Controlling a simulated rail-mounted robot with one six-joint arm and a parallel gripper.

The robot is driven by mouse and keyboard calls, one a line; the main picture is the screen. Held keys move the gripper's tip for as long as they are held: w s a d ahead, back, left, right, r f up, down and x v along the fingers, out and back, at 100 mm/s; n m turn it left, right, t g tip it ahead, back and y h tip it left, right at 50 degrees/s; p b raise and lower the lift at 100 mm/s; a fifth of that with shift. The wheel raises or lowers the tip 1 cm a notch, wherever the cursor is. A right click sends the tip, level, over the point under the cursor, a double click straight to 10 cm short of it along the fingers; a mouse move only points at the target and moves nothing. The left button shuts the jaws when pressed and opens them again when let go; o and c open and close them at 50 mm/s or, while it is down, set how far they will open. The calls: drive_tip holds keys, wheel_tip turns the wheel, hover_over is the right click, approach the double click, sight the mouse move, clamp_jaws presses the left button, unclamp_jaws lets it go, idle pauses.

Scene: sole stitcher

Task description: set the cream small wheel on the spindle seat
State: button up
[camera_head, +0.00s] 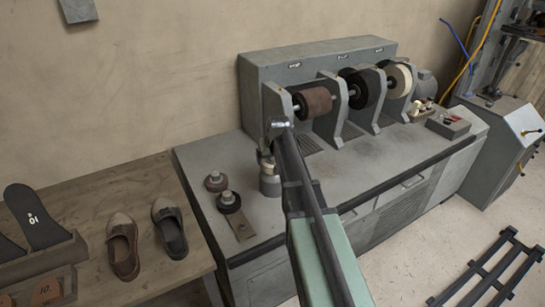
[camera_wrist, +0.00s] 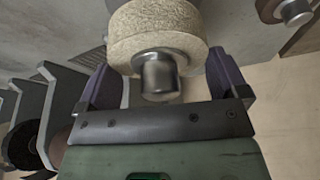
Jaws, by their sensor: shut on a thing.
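The cream small wheel (camera_wrist: 155,28) is between the two dark fingers of my gripper (camera_wrist: 162,66) in the wrist view, with its metal hub (camera_wrist: 158,76) facing the camera. My gripper is shut on this wheel. In the head view the wheel (camera_head: 266,161) shows as a small cream patch left of my arm, and my gripper is mostly hidden by the arm. A short grey cylinder (camera_head: 270,187), seemingly the spindle seat, stands on the bench just below the wheel. I cannot tell whether the wheel touches it.
A brown wheel (camera_head: 316,101), a black wheel (camera_head: 369,88) and a larger cream wheel (camera_head: 400,80) are mounted along the machine. Two small wheels, brown (camera_head: 216,181) and black (camera_head: 228,201), stand at the bench's left. Shoes (camera_head: 122,247) lie on the wooden table.

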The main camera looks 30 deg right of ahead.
drive_tip(key=shift+f, duration=0.3)
drive_tip(key=o, duration=0.7)
drive_tip(key=shift+r, duration=0.1)
drive_tip(key=p+v, duration=0.9)
drive_tip(key=v, duration=0.1)
drive_tip(key=shift+s+r+p, duration=0.1)
drive_tip(key=shift+r+p, duration=0.2)
drive_tip(key=shift+r, duration=0.05)
